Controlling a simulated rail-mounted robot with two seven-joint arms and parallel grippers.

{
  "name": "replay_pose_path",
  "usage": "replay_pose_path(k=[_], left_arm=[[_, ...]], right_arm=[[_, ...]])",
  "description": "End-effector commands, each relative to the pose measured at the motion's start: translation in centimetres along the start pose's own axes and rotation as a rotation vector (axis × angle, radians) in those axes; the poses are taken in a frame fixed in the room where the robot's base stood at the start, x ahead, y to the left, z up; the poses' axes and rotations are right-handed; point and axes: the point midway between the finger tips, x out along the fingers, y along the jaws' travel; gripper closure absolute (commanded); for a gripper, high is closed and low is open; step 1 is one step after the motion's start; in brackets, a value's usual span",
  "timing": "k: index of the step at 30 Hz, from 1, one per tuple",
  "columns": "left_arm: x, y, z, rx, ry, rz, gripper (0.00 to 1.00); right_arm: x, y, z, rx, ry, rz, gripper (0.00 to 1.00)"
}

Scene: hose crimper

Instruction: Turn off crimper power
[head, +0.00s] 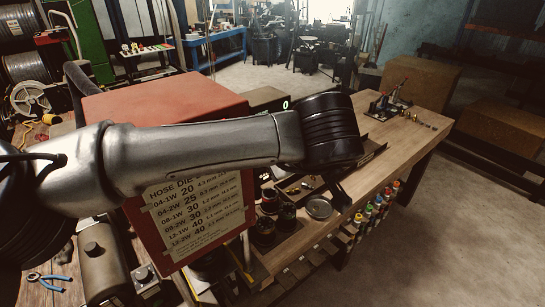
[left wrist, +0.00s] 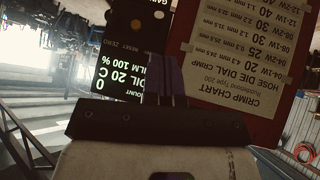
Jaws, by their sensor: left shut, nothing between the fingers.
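The red crimper (head: 150,100) stands in front of me with a crimp chart (head: 196,212) on its face. The chart also shows upside down in the left wrist view (left wrist: 240,55). There, the dark control panel (left wrist: 122,48) has a lit display (left wrist: 118,78), an orange round button or lamp (left wrist: 135,24) and small "RESET ZERO" lettering. My left gripper (left wrist: 170,62) is shut and empty, its fingertips in front of the panel beside the display. Whether they touch it I cannot tell. In the head view my arm hides most of the panel. I cannot pick out a power switch.
A wooden workbench (head: 415,115) extends right of the crimper, with a small fixture (head: 388,104) on it. A round metal dish (head: 319,208) and dark cups sit near the crimper. Blue-handled pliers (head: 48,282) lie lower left.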

Motion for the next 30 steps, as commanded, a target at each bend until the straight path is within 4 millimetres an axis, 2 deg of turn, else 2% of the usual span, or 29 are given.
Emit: replay_pose_path(k=[3,9,20,24,26,30], left_arm=[[-1.6,0.2,0.2,0.001,0.001,0.003,1.0],[-2.6,0.3,0.6,0.002,0.0,0.002,1.0],[-2.8,0.3,0.6,0.002,0.0,0.002,1.0],[-2.8,0.3,0.6,-0.048,0.0,0.002,1.0],[-2.8,0.9,0.8,-0.109,-0.017,0.041,1.0],[-3.4,4.3,2.3,-0.254,-0.14,0.238,1.0]], right_arm=[[-0.3,0.0,-0.1,0.001,0.0,0.0,0.57],[-0.4,0.0,-0.1,0.0,0.0,0.0,0.57],[-0.4,0.3,-0.1,-0.008,-0.002,0.007,0.57],[-0.4,0.3,-0.1,-0.01,-0.002,0.008,0.57],[-0.4,0.3,-0.1,-0.01,-0.002,0.008,0.57],[-0.4,0.3,-0.1,-0.009,-0.002,0.007,0.57]])
